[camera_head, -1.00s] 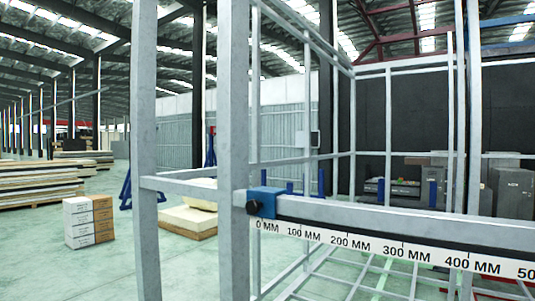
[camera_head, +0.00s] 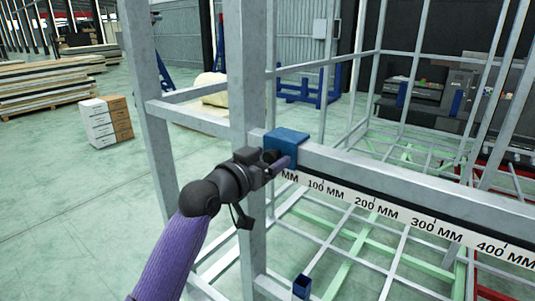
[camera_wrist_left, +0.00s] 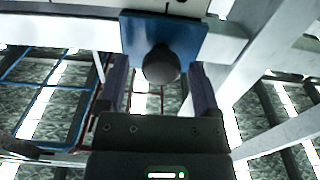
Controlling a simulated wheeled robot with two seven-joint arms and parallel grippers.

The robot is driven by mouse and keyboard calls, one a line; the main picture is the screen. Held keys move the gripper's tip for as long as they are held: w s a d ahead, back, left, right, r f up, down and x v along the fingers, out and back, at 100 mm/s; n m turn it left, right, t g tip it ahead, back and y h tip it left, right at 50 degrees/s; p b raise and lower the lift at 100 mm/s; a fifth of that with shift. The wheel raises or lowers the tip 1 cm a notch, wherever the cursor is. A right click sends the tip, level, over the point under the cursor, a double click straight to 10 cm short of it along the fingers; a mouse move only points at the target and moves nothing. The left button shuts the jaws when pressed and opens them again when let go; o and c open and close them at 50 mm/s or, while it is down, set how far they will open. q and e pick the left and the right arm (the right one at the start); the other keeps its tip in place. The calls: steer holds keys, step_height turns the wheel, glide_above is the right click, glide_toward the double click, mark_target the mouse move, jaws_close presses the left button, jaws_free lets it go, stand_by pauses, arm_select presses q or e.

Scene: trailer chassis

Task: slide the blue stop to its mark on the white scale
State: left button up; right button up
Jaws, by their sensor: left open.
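The blue stop (camera_head: 289,139) sits on the grey rail at the left, zero end of the white scale (camera_head: 349,197). The scale shows printed labels from 100 to 400 MM; its zero label is mostly covered by my gripper. My left gripper (camera_head: 281,162) is open at the front of the stop. In the left wrist view the stop (camera_wrist_left: 185,35) carries a round black knob (camera_wrist_left: 161,64), and the open fingers stand on either side of this knob. I cannot tell whether they touch it. My right gripper is not in view.
An upright grey post (camera_head: 245,80) stands just left of the stop. The rail runs clear to the right. Boxes (camera_head: 106,121) and stacked boards (camera_head: 45,92) stand on the floor at left.

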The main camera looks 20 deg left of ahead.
arm_select(q)
jaws_close()
stand_by(0.3)
stand_by(0.3)
